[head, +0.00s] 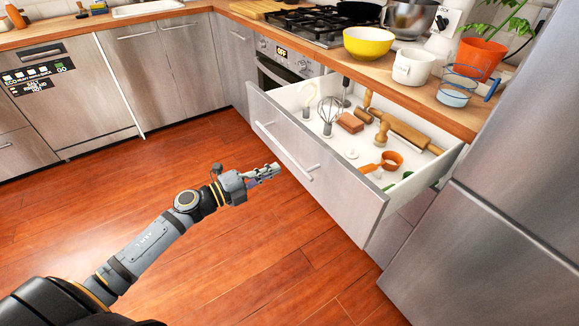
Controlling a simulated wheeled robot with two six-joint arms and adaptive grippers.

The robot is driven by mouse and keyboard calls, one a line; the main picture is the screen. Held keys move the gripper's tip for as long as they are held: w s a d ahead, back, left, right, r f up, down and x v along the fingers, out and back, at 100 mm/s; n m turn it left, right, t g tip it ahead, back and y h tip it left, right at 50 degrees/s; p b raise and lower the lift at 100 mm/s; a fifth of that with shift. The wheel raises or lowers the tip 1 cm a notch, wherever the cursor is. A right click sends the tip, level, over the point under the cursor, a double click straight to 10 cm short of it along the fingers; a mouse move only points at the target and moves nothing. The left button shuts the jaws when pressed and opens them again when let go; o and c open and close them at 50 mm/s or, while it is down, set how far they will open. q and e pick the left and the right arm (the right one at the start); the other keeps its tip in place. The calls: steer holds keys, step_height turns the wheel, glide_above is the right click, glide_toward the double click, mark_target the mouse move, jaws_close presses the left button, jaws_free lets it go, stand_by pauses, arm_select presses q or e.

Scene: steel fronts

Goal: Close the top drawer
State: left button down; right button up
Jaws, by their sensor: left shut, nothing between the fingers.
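The top drawer (335,187) stands pulled far out from under the counter, with a steel front and a bar handle (287,147). Inside it lie a rolling pin (408,131), a whisk (328,112), an orange measuring cup (391,159) and several other utensils. My left gripper (277,169) is shut and empty. In the picture it is just left of the drawer front, near the handle; I cannot tell whether it touches. My right gripper is out of view.
The counter above the drawer holds a yellow bowl (368,44), a white pot (412,67) and an orange plant pot (478,58). A tall steel fridge (500,210) stands right of the drawer. A dishwasher (72,97) is at the left. The wooden floor (140,180) is clear.

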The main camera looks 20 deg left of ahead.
mark_target(299, 158)
arm_select(q)
steer(key=x, duration=0.5)
steer(key=shift+w+d, duration=0.35)
steer(key=shift+w, duration=0.1)
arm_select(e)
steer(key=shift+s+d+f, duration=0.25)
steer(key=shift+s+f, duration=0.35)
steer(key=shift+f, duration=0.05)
arm_select(q)
steer(key=shift+p, duration=0.3)
